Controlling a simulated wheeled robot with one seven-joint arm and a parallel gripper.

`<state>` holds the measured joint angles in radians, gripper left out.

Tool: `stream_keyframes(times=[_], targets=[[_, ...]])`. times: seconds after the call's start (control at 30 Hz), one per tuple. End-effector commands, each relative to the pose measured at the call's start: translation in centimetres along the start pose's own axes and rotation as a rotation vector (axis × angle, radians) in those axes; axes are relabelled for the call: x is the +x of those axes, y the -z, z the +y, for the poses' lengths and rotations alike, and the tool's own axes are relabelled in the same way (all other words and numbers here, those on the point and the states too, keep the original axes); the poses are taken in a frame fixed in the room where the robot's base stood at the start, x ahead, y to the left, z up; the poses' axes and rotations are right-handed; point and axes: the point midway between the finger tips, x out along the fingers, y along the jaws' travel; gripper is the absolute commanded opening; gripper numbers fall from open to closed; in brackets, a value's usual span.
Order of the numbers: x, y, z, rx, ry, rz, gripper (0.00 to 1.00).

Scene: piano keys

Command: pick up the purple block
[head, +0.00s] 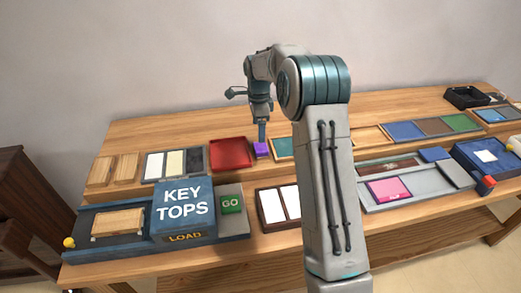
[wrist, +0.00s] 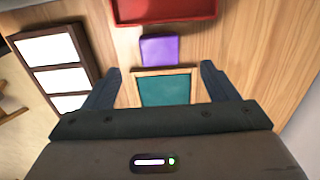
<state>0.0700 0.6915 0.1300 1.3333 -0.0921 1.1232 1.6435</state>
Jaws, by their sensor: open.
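The small purple block (head: 261,149) sits on the wooden table between a red tray and a teal panel in a wooden frame. It also shows in the wrist view (wrist: 160,49), near the top middle. My gripper (head: 262,138) points down close above the block in the head view. In the wrist view my gripper (wrist: 160,80) has its two fingers wide apart, with nothing held between them. The block lies beyond the fingertips there, roughly centred between them. The exact height of the fingertips above the table is hard to tell.
The red tray (head: 230,154) and the framed teal panel (wrist: 166,90) lie close on either side of the block. A KEY TOPS box (head: 184,210) stands at the front left. Trays with white pieces and coloured panels fill much of the table.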

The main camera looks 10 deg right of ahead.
Motion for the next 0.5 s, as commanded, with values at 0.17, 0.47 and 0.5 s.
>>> stream_keyframes(times=[0.17, 0.47, 0.5], targets=[[2.8, 0.0, 0.1, -0.002, -0.002, -0.001, 0.80], [5.3, 0.5, 0.2, 0.000, -0.004, -0.001, 0.80], [5.9, 0.6, 0.2, -0.001, -0.005, -0.001, 0.80]])
